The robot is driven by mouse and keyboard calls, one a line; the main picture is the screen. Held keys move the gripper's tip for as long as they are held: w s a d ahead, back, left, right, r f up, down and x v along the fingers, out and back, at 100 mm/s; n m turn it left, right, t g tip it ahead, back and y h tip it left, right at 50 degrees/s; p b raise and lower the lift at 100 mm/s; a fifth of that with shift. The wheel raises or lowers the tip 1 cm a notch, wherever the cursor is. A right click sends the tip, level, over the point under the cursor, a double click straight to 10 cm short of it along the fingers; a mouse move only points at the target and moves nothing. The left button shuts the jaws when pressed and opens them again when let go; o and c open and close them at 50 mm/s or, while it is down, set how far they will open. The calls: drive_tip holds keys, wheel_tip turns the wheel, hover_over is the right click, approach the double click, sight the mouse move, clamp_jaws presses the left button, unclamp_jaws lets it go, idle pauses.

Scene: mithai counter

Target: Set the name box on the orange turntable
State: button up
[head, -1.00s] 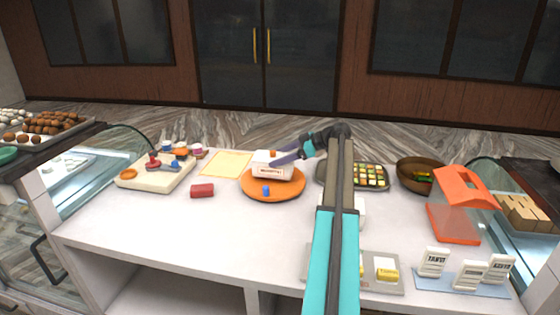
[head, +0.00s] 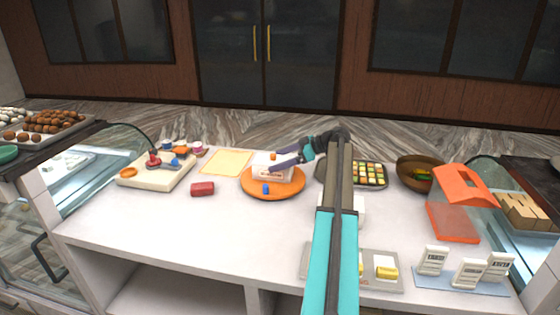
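The white name box (head: 265,172), with dark lettering on its front, sits upright on the orange turntable (head: 288,188). A small orange piece shows at the box's top. My gripper (head: 283,160) comes in from the right at the box. Its dark fingers look spread apart, one low across the front of the box and one higher towards the back. They hide part of the lettering and the box's right side. A small blue block (head: 266,189) stands on the turntable's front part.
A red block (head: 202,189) and a yellow sheet (head: 227,162) lie left of the turntable. A cream board (head: 135,182) holds coloured pieces. A sweets tray (head: 370,174), brown bowl (head: 413,163) and orange-roofed box (head: 462,190) stand right. The front left counter is clear.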

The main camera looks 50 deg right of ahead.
drive_tip(key=shift+r, duration=0.25)
drive_tip(key=shift+s+d, duration=0.25)
drive_tip(key=shift+s, duration=0.05)
drive_tip(key=b+v, duration=0.3)
drive_tip(key=v, duration=0.8)
drive_tip(key=shift+r, duration=0.2)
